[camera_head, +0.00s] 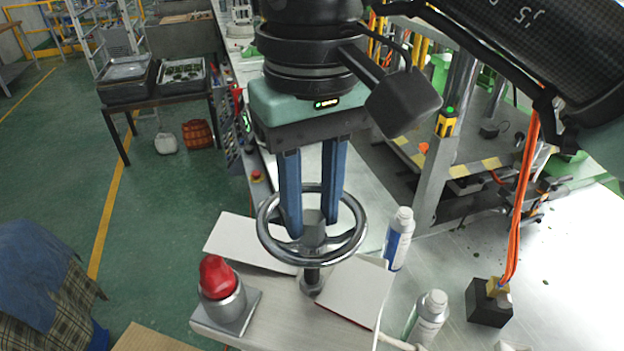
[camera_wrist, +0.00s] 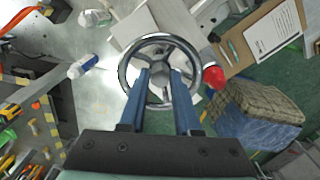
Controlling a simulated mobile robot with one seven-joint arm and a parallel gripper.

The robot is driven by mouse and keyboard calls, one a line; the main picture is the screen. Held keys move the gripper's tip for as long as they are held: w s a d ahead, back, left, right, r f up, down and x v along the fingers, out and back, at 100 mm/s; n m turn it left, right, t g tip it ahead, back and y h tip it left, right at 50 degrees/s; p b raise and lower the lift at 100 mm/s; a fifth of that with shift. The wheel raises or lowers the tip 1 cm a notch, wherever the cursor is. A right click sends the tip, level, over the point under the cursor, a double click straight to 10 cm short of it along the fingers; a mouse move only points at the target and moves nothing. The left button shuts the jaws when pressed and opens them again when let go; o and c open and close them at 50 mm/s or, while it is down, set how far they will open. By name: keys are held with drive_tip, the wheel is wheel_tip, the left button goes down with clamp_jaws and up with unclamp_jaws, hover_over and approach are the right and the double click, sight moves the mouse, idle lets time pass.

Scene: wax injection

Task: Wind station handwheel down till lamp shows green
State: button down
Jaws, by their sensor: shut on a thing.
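The station handwheel (camera_head: 349,240) is a silver three-spoked ring on a short upright spindle, and it also shows in the wrist view (camera_wrist: 124,68). My gripper (camera_head: 312,225) points down into the wheel from above. Its two blue fingers are shut on the wheel's central hub (camera_head: 313,232), one on each side. In the wrist view the gripper (camera_wrist: 160,84) reaches over the middle of the wheel, and the fingers hide part of the hub and spokes. The lamp (camera_head: 216,278) is a red dome on a grey metal base, left of the wheel. It shows red, not green.
White plates (camera_head: 352,291) lie beneath the wheel. Two white-capped bottles stand to its right, one with a blue label (camera_head: 398,240), one nearer the front (camera_head: 427,318). A black block with orange cables (camera_head: 487,303) is farther right. A clipboard (camera_wrist: 262,38) shows in the wrist view.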

drive_tip(key=c, duration=0.6)
unclamp_jaws()
wheel_tip(320, 180, up, 13)
drive_tip(key=p, duration=1.1)
